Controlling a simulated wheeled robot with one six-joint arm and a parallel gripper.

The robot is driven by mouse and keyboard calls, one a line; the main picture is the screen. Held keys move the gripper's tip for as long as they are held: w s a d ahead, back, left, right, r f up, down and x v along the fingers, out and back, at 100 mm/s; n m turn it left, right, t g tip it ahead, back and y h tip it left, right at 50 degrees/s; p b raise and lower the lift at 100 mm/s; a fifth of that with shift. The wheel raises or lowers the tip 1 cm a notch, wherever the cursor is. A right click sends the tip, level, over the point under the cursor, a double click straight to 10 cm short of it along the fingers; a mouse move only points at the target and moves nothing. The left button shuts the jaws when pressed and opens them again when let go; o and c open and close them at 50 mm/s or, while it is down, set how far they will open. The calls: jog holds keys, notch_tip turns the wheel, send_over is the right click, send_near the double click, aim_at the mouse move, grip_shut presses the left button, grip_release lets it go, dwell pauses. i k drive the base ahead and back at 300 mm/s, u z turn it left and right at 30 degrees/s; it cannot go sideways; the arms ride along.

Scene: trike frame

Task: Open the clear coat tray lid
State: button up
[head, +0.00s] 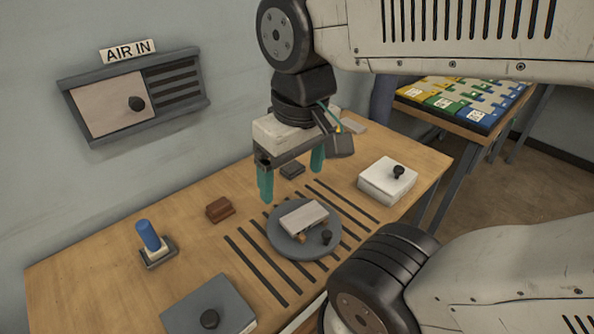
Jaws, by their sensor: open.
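Two flat trays with lids and black knobs stand on the wooden table. The white tray (386,181) is at the right, with its white lid down and its knob on top. The grey tray (208,306) is at the front left, with its lid also down. I see no label on either, so I cannot tell which holds clear coat. My gripper (292,178) has its teal fingers spread wide and pointing down. It is above the back of the table, left of the white tray, with nothing between the fingers.
A grey turntable (285,243) with a knob bears a pale block (304,217) over dark slots. An AIR IN panel (110,104) is on the wall.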

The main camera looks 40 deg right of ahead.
aim_at(389, 176)
jog(key=k, duration=1.3)
jog(key=i, duration=0.8)
jog(key=z, duration=0.65)
